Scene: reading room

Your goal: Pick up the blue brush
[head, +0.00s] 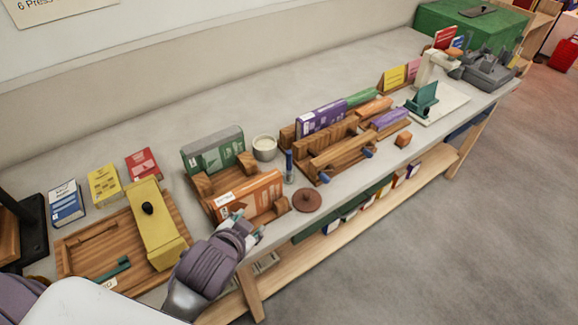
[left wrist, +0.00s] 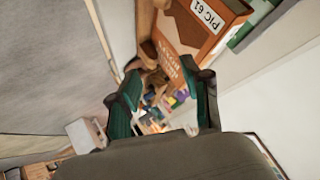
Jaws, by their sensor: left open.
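A slim upright blue piece with a greyish lower part, which looks like the blue brush (head: 289,164), stands on the long grey table, between the pale cup and the round brown disc. My left gripper (head: 247,222) is open, with teal fingers, in front of the orange book at the table's front edge. It is apart from the brush, which is farther back and to the right. In the left wrist view the open fingers (left wrist: 163,88) have nothing clearly between them; I cannot make out the brush there. My right gripper is not in view.
The orange book (head: 248,197) in its wooden stand is right by the left gripper. The pale cup (head: 265,148), brown disc (head: 307,200) and wooden clamp (head: 343,157) surround the brush. A wooden tray (head: 83,262) lies left. The table's back strip is clear.

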